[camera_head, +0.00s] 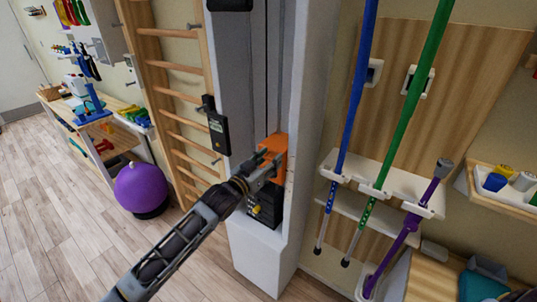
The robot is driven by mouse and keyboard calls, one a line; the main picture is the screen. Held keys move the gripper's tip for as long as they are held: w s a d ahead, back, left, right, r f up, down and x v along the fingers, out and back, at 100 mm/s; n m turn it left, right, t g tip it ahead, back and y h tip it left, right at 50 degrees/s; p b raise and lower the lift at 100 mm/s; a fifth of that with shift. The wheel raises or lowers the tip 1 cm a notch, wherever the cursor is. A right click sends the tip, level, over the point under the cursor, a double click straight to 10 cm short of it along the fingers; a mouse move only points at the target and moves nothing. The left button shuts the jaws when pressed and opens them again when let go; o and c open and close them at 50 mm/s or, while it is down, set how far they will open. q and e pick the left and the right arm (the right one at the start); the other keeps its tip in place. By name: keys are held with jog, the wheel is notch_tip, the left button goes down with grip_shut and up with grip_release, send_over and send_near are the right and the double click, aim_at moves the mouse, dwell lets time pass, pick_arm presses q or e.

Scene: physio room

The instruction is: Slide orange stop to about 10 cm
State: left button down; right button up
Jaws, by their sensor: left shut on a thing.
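The orange stop (276,146) sits on the front of a tall white and grey column (305,80), low on its vertical track. My left gripper (262,164) reaches in from the lower left and is shut on the orange stop. Its fingers cover the stop's lower left part. A black block (267,208) with a small yellow part lies just below the gripper on the column. No scale marks can be read at this size. My right gripper is not in view.
A purple ball (141,187) rests on the floor. Blue (357,90) and green (412,95) poles stand in a white rack at right.

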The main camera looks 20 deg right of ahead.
pick_arm(q)
notch_tip(320, 180, down, 4)
jog(key=shift+s+d+f+b, duration=0.15)
jog(key=shift+f+b, duration=0.1)
jog(key=shift+b, duration=0.45)
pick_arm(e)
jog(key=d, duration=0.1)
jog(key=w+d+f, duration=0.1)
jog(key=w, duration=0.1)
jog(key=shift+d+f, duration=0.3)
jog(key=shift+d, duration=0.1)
pick_arm(q)
jog(key=c, duration=1)
grip_release()
jog(key=shift+o, duration=0.3)
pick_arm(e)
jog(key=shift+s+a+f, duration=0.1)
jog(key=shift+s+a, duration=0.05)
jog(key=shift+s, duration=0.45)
